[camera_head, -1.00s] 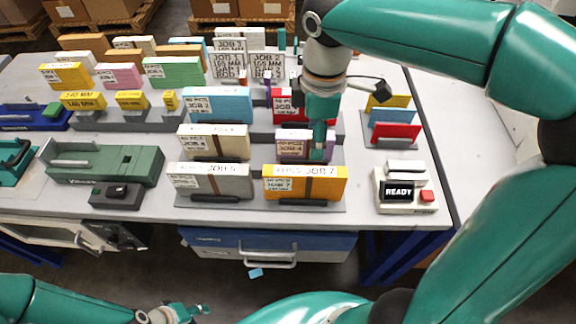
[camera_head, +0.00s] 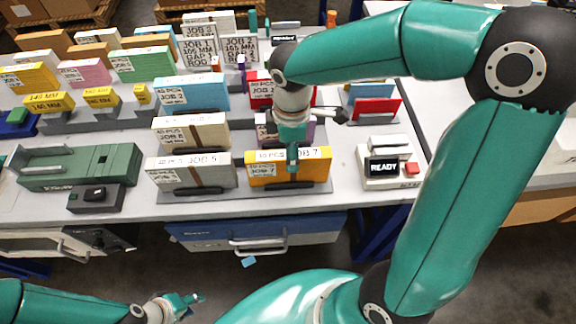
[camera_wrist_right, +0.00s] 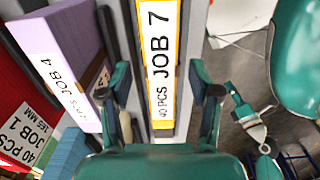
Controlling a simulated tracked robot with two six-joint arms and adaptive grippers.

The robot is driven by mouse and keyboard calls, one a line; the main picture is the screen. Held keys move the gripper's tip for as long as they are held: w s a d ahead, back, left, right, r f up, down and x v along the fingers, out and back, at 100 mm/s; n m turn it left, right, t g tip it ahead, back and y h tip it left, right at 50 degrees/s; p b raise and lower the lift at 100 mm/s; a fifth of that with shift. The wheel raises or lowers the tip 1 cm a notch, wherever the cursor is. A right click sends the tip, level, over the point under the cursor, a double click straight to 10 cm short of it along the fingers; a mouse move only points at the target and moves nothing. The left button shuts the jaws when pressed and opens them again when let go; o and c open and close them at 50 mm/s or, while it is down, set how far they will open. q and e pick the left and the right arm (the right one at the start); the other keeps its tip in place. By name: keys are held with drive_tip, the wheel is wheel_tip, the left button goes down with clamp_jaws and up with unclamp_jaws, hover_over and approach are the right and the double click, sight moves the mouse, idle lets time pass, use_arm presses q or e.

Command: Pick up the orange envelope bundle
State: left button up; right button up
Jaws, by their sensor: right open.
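The orange envelope bundle (camera_head: 262,172) stands upright in the front row, right of a grey-white bundle, with a brown band and a white JOB 7 label. It also shows in the right wrist view (camera_wrist_right: 163,120). My right gripper (camera_head: 292,158) is over it and covers part of its label. In the wrist view the right gripper (camera_wrist_right: 165,92) is open, one finger on each side of the bundle, with gaps visible. My left gripper (camera_head: 186,304) is low at the front, below the table edge and away from the bundles. Its finger spacing is unclear.
The purple JOB 4 bundle (camera_wrist_right: 72,70) stands close behind the orange one. The grey-white bundle (camera_head: 205,172) stands to its left. A READY box (camera_head: 384,168) with a red button is to its right. A blue drawer unit (camera_head: 250,230) is below the table.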

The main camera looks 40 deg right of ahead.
drive_tip(key=f, duration=0.4)
drive_tip(key=shift+w+a+f, duration=0.1)
drive_tip(key=shift+a+f, duration=0.15)
clamp_jaws()
